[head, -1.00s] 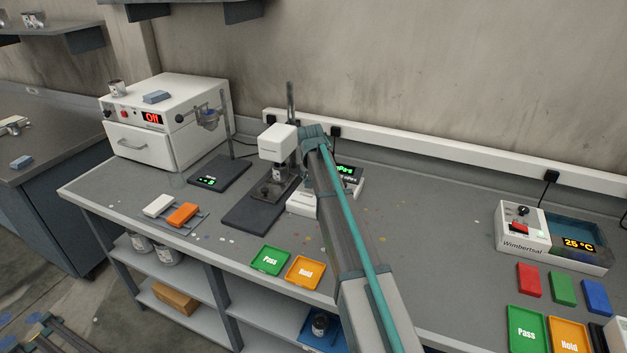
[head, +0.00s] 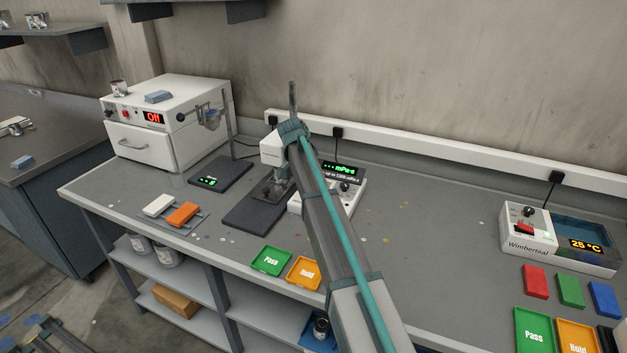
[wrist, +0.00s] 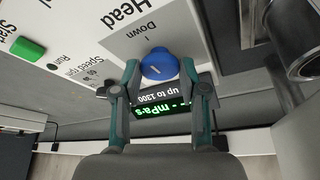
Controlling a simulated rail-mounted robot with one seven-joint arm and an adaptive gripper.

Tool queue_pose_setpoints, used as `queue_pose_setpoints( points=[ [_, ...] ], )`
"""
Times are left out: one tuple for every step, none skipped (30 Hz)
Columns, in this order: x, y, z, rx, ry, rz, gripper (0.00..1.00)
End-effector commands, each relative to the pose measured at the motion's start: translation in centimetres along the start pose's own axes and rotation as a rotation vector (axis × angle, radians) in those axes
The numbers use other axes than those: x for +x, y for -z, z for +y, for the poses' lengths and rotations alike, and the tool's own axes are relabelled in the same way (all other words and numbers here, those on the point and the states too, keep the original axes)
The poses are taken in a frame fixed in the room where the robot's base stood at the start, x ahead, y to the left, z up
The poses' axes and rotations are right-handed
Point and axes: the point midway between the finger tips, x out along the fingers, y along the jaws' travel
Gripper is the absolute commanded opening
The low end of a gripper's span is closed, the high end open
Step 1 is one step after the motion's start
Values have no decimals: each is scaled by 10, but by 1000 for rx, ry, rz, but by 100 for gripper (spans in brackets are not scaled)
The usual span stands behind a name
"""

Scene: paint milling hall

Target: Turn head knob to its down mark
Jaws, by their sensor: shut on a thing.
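The head knob (wrist: 158,65) is blue and round, with a short pale line on its face. My gripper (wrist: 159,70) is shut on the knob, one finger on each side. I cannot tell exactly where the pale line points. In the head view the white instrument head (head: 272,148) is partly behind my arm, and the knob and fingers are hidden.
A green mPa·s display (wrist: 163,108) lies close beyond the knob, and a green button (wrist: 28,48) is to the left. A metal cylinder (wrist: 305,60) is at the right. Pass (head: 271,260) and Hold (head: 304,272) trays lie in front. The bench's middle right is clear.

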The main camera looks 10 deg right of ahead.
Motion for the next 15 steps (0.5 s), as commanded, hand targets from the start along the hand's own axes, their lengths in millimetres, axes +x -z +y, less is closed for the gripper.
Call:
queue_pose_setpoints(
  points=[
    [1,-1,-1,16,-7,-2,7],
    [1,-1,-1,24,-11,-3,7],
    [1,-1,-1,34,-15,-3,7],
    [1,-1,0,40,-18,-3,7],
    [1,-1,0,46,-20,-3,7],
    [1,-1,0,51,-23,-3,7],
    [1,-1,0,54,-24,-3,7],
    [1,-1,0,57,-25,-3,7],
    [1,-1,0,59,-26,-3,7],
    [1,-1,0,61,-27,-3,7],
    [1,-1,0,62,-27,-3,7],
    [1,-1,0,63,-27,-3,7],
    [1,-1,0,63,-28,-3,7],
    [1,-1,0,63,-28,-3,7],
    [1,-1,0,63,-28,-3,7]
  ],
)
